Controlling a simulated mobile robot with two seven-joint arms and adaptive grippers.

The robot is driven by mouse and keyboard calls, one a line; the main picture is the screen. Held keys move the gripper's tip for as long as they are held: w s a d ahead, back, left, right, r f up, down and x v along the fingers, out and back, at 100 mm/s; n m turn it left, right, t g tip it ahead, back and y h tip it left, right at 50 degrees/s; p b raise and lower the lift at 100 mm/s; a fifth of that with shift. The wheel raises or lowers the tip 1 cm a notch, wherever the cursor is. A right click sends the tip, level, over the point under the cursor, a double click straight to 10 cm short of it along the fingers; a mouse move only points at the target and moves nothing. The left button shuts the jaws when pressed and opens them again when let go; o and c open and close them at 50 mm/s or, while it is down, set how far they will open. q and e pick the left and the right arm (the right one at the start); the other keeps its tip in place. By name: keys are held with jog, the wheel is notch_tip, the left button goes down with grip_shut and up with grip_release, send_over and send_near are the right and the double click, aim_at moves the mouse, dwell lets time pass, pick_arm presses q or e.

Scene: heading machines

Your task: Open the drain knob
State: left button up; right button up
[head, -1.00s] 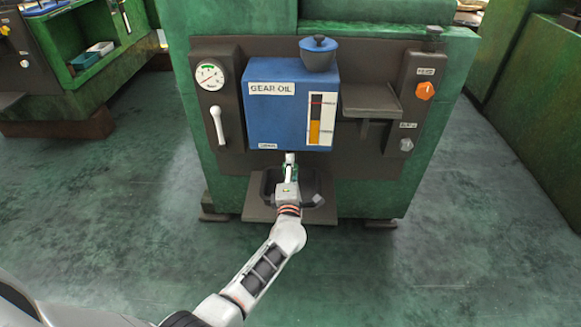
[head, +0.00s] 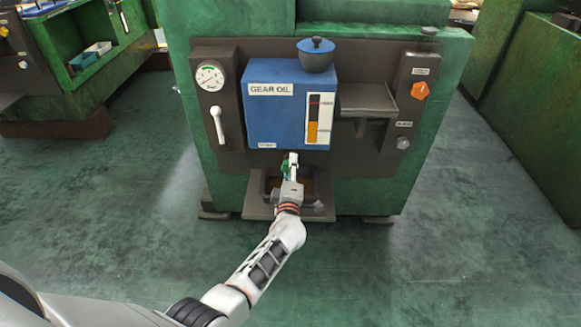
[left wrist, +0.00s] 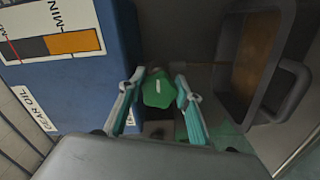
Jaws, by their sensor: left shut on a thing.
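The green drain knob (left wrist: 158,90) sits below the blue gear oil tank (head: 270,120). In the left wrist view it lies between the two fingers of my left gripper (left wrist: 158,88), which is shut on it. In the head view my left gripper (head: 290,167) is under the tank's lower edge, with a bit of the green knob (head: 284,168) showing at its left. A dark pan (left wrist: 232,92) stands under the knob, with brown in its bottom. My right gripper is not in view.
The tank carries a level gauge (head: 318,118) and a lidded pot (head: 316,58) on top. A pressure gauge (head: 210,77), a white lever (head: 218,124) and an orange knob (head: 420,91) flank it. The floor in front is open.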

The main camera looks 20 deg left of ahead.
pick_arm(q)
jog(key=o, duration=1.1)
jog(key=shift+v, duration=4.2)
jog(key=shift+w+f, duration=0.15)
